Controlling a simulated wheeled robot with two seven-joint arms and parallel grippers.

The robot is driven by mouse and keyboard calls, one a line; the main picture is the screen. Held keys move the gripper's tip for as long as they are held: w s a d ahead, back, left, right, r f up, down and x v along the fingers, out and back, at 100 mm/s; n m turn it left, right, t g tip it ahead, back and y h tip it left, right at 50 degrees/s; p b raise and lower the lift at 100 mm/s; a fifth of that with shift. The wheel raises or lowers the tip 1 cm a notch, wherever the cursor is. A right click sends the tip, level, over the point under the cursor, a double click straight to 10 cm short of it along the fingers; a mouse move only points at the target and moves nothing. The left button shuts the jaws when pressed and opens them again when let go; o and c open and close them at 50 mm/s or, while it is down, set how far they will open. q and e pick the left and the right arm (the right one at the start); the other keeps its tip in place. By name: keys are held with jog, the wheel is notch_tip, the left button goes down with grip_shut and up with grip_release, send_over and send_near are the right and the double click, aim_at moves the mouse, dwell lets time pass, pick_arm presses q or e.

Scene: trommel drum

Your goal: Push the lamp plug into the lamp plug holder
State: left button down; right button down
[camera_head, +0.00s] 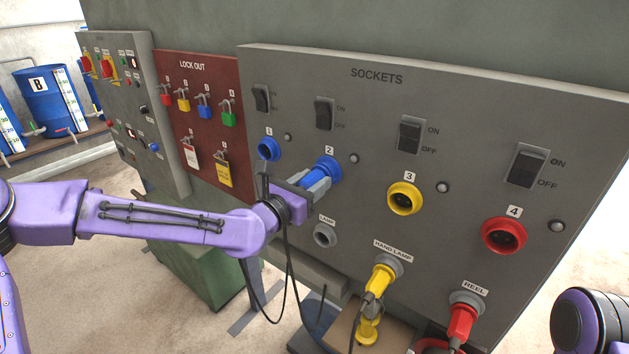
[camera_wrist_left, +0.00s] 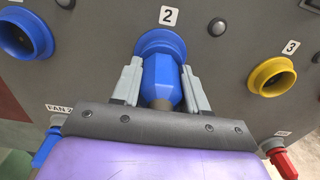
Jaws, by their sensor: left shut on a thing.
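A blue plug (camera_wrist_left: 162,82) sits at the blue socket 2 (camera_wrist_left: 168,42), its nose inside the socket's ring. My left gripper (camera_wrist_left: 158,88) is shut on this plug, one grey finger on each side. The head view shows the same left gripper (camera_head: 312,182) at socket 2 (camera_head: 326,167), with dark cable hanging below the wrist. The lamp plug holder (camera_head: 324,236), a grey ring under the LAMP label, is empty, below the gripper on the panel. How deep the plug sits in socket 2 cannot be told. My right gripper is out of view.
The grey SOCKETS panel (camera_head: 450,130) also carries blue socket 1 (camera_head: 268,148), yellow socket 3 (camera_head: 404,198) and red socket 4 (camera_head: 503,235). A yellow plug (camera_head: 378,285) fills the HAND LAMP holder and a red plug (camera_head: 461,322) the REEL holder. A padlock board (camera_head: 190,85) stands left.

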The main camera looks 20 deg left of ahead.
pick_arm(q)
jog(key=shift+s, duration=0.25)
jog(key=shift+v, duration=0.9)
jog(key=shift+p+v, duration=0.6)
jog(key=shift+v, duration=1.3)
jog(key=p+v, duration=0.2)
jog(key=v, duration=0.3)
jog(key=shift+p, duration=0.3)
